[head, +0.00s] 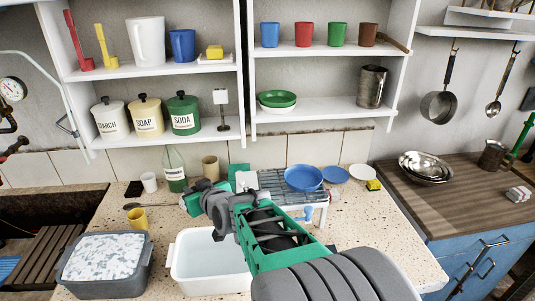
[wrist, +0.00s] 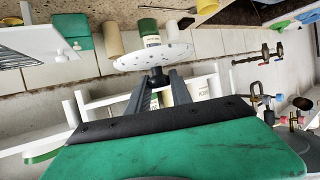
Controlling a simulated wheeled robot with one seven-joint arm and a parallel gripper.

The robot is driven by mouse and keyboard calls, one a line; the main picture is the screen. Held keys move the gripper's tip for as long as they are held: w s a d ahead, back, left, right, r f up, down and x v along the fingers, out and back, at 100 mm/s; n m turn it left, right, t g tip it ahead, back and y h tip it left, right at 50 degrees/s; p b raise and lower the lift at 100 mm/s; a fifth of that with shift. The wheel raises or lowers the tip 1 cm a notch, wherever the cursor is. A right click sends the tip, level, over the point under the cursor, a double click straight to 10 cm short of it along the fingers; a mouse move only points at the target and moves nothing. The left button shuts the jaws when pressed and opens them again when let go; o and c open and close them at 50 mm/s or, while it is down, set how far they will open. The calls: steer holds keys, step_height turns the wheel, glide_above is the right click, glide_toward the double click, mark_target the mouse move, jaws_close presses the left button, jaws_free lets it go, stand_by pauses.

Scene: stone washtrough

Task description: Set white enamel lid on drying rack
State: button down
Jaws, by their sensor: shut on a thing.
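The white enamel lid (wrist: 153,57) is a speckled white disc with a black knob. In the wrist view, the two grey fingers of my gripper (wrist: 157,82) are shut on this knob. The lid is in the air, with the wall and counter things behind it. In the head view my arm reaches over the counter and I cannot make out the lid. The drying rack (head: 262,181) has grey wires and a white frame and stands at the back of the counter. A blue bowl (head: 304,178) is on its right part. The rack also shows at upper left in the wrist view (wrist: 22,48).
A green box (wrist: 77,35), a beige cup (head: 210,167) and a green bottle (head: 174,172) stand left of the rack. A white basin (head: 195,285) and a grey tub (head: 75,289) are in front. Shelves (head: 320,105) hang above. The rack's left part looks clear.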

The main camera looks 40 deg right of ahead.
steer(key=s+d+m+h, duration=0.1)
steer(key=s+d+h, duration=0.15)
steer(key=d, duration=2.15)
steer(key=shift+y, duration=0.45)
step_height(320, 180, down, 5)
steer(key=shift+w+r+b, duration=0.1)
steer(key=shift+b, duration=0.4)
steer(key=shift+w+d+f, duration=0.1)
steer(key=shift+f, duration=0.2)
steer(key=shift+s+a+r, duration=0.2)
steer(key=shift+a, duration=0.05)
steer(key=shift+f, duration=0.1)
steer(key=shift+w+d+f+b, duration=0.1)
steer(key=shift+f+b, duration=0.3)
steer(key=shift+b, duration=0.1)
steer(key=c, duration=1.3)
jaws_free()
steer(key=shift+o, duration=1.1)
